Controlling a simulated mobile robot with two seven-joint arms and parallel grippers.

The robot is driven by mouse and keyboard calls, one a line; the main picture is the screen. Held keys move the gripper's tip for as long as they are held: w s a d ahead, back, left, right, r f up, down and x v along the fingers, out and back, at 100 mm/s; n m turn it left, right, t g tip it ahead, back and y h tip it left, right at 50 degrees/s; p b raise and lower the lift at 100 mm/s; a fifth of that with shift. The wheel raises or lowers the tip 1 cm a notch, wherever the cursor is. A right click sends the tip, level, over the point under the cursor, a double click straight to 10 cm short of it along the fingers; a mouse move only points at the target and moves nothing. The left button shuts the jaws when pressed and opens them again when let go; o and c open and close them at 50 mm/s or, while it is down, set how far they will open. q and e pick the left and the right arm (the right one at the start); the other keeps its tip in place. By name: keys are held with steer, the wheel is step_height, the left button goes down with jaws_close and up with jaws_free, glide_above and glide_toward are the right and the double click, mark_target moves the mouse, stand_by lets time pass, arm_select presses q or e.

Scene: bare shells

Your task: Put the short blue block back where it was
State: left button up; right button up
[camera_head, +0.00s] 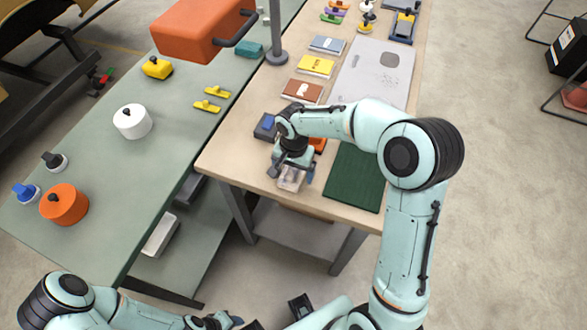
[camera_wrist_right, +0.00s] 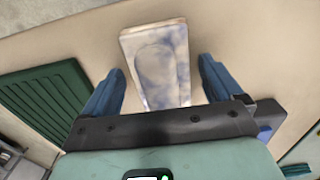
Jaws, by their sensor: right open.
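A blue block (camera_head: 268,122) shows in the head view on a small dark grey holder (camera_head: 261,133) near the table's left edge, just beyond my right gripper. A blue patch at the right edge of the wrist view may be the same block. My right gripper (camera_head: 291,174) is open and points down at the table's near end. A pale, blue-marbled flat block (camera_wrist_right: 160,60) lies between its spread fingers in the wrist view, with gaps on both sides; it also shows in the head view (camera_head: 290,183). My left gripper (camera_head: 222,321) is low at the bottom edge, its fingers unclear.
A dark green ribbed mat (camera_head: 354,180) lies right of the right gripper. An orange thing (camera_head: 318,144) is partly hidden by my arm. Brown (camera_head: 302,91), yellow (camera_head: 316,66) and blue-grey (camera_head: 327,44) cards and a grey board (camera_head: 376,70) lie farther back. A green bench (camera_head: 95,160) stands left.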

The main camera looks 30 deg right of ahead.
step_height(320, 180, up, 12)
steer(key=p, duration=0.1)
stand_by(0.7)
